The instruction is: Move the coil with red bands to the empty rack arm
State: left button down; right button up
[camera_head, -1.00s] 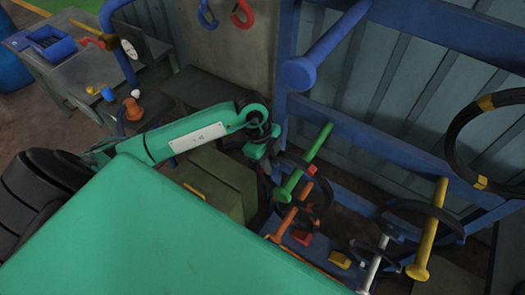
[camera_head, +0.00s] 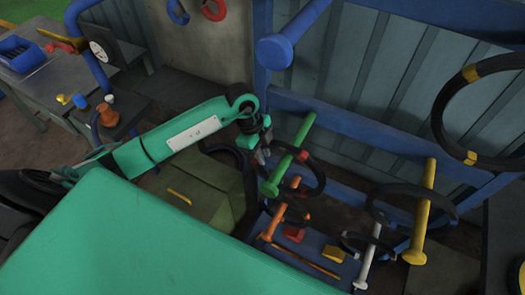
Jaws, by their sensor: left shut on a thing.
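A thin black coil with red bands (camera_head: 322,178) hangs around the green rack arm (camera_head: 288,165). My left gripper (camera_head: 262,156) is at the coil's left side, beside the green arm, and is shut on the coil; its fingertips are small and dark here. The blue rack arm (camera_head: 298,32), higher up, is bare. The orange arm (camera_head: 271,224), white arm (camera_head: 369,258) and yellow arm (camera_head: 420,215) each have a dark coil around or close by them. My right gripper is not in view.
A large black coil with yellow bands (camera_head: 437,112) is at the right. The blue rack frame (camera_head: 370,130) backs the arms. An olive box (camera_head: 200,190) lies under my left arm. A grey workbench (camera_head: 45,85) stands at the far left.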

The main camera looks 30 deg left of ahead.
pick_arm(q)
jog(key=shift+f, duration=0.25)
dwell(0.6)
jog(key=c, duration=1.2)
grip_release()
jog(key=shift+s+f, duration=0.1)
jog(key=b+v, duration=0.3)
jog(key=v, duration=1.1)
